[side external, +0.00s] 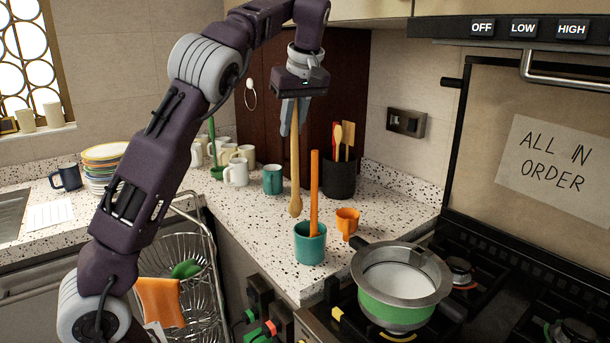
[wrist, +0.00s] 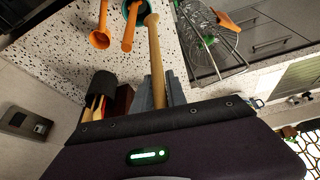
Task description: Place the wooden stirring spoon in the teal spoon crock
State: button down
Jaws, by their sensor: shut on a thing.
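The wooden stirring spoon (side external: 295,160) hangs nearly upright, bowl end down, from my gripper (side external: 291,118), which is shut on its upper handle. In the wrist view the spoon (wrist: 157,62) runs out from between the grey fingers of my gripper (wrist: 160,95). The teal spoon crock (side external: 310,247) stands on the counter near its front corner, with an orange-handled utensil (side external: 314,185) upright in it. The spoon's bowl is above the crock's rim and slightly left of it in the side view, apart from it. The crock (wrist: 146,8) is partly cut off in the wrist view.
An orange measuring cup (side external: 347,222) sits right of the crock. A dark utensil holder (side external: 339,180), a teal mug (side external: 272,180) and a white mug (side external: 236,173) stand behind. A green pot (side external: 395,310) is on the stove at right. A wire rack (side external: 196,262) is at left.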

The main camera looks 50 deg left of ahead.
aim_at(295, 161)
jog(key=w+f, duration=0.3)
jog(key=f, duration=0.8)
jog(key=shift+w+f, duration=0.25)
jog(key=shift+f, duration=0.2)
jog(key=c, duration=1.3)
grip_release()
jog(key=shift+c, duration=0.2)
jog(key=v, duration=0.7)
jog(key=shift+s, duration=0.2)
